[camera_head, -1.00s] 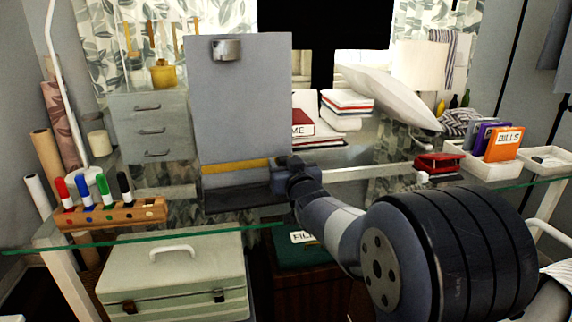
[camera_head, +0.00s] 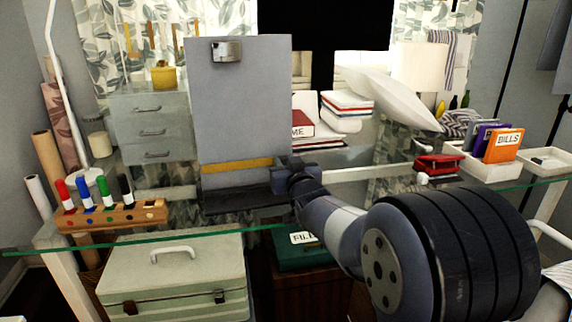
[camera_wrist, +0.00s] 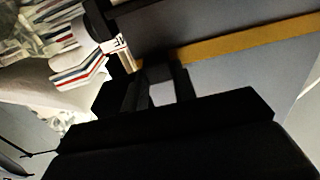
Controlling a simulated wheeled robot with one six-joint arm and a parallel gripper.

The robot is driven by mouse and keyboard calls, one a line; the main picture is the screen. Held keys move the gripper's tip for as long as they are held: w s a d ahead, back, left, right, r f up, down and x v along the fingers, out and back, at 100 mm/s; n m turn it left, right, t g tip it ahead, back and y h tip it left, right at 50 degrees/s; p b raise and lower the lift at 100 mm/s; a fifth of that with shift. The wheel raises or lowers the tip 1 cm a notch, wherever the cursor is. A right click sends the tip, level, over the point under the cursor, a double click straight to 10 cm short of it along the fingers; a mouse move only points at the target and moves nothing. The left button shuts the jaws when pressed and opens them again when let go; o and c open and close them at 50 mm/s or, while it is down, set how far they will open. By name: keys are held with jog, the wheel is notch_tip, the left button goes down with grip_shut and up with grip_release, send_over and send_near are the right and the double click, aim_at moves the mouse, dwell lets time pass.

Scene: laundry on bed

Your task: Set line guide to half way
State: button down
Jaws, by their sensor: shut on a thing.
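The line guide (camera_head: 236,165) is a yellow strip across the lower part of a grey upright copy board (camera_head: 238,100), just above its dark bottom ledge (camera_head: 240,200). A metal clip (camera_head: 226,50) sits at the board's top. My gripper (camera_head: 284,165) is at the right end of the guide, beside the board's right edge. In the wrist view the yellow strip (camera_wrist: 235,45) runs diagonally towards my gripper (camera_wrist: 162,85), whose fingers are shut on the guide's end. The exact grip is dark and partly hidden.
The board stands on a glass desk (camera_head: 140,235). A wooden marker holder (camera_head: 110,217) and grey drawers (camera_head: 152,130) are to the left. A red stapler (camera_head: 438,165) and a white tray of books (camera_head: 485,165) are to the right. Stacked books (camera_head: 345,108) lie behind.

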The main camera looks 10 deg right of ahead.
aim_at(281, 120)
jog(key=r+p, duration=0.3)
jog(key=r, duration=0.2)
jog(key=r+p, duration=0.3)
jog(key=r, duration=0.2)
jog(key=shift+w+r, duration=0.2)
jog(key=shift+r, duration=0.1)
jog(key=c, duration=1.1)
grip_release()
jog(key=shift+f, duration=0.1)
jog(key=s, duration=1.1)
jog(key=shift+d+p, duration=0.35)
jog(key=shift+p, duration=0.05)
jog(key=shift+w, duration=0.2)
jog(key=w, duration=1)
jog(key=shift+w+a+b, duration=0.3)
jog(key=shift+a+b, duration=0.05)
jog(key=shift+a, duration=0.05)
jog(key=shift+f, duration=0.3)
